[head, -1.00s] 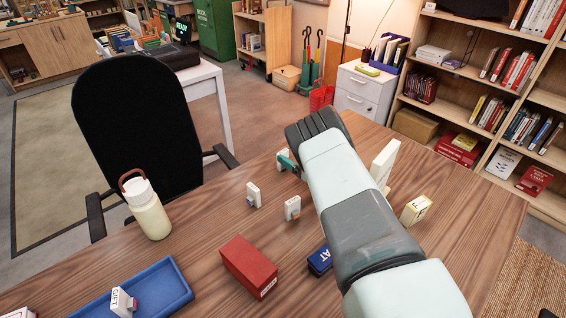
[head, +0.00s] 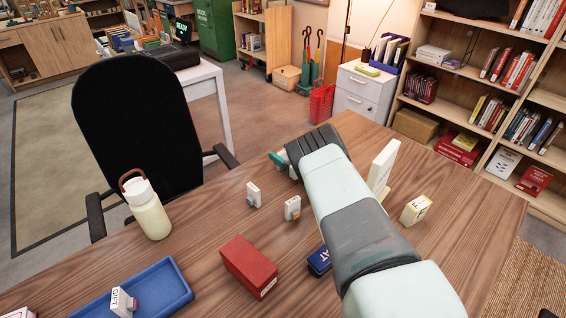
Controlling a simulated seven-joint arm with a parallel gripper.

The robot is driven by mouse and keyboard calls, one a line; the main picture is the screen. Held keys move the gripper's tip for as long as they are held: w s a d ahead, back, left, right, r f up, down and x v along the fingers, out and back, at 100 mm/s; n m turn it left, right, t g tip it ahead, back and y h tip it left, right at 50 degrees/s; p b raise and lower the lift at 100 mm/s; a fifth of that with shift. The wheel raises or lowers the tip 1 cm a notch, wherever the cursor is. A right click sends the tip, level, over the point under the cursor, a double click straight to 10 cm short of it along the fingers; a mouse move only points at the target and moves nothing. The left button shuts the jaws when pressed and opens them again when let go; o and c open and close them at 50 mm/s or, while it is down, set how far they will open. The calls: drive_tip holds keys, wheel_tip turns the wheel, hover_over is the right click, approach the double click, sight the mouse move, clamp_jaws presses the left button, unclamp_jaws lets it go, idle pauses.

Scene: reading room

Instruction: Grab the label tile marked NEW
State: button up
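No tile in the head view shows a readable NEW. Two small white tiles, one (head: 253,195) at centre and one (head: 292,208) to its right, stand upright on the table with no legible word towards me. Another small pale piece, perhaps a tile, shows partly at my gripper (head: 284,160). A teal fingertip is visible there, left of my arm's dark end. The rest of the gripper is hidden behind my arm, so its opening and any hold cannot be made out. A tile marked GIFT (head: 121,302) is in the blue tray (head: 172,282).
A red box (head: 249,268) and a dark blue box (head: 320,261) lie on the wooden table (head: 205,232). A cream bottle (head: 149,214) stands at left. A white upright panel (head: 383,166) and a cream block (head: 416,209) stand right of my arm. A black chair (head: 138,130) is beyond the edge.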

drive_tip(key=c, duration=0.7)
drive_tip(key=shift+r, duration=0.15)
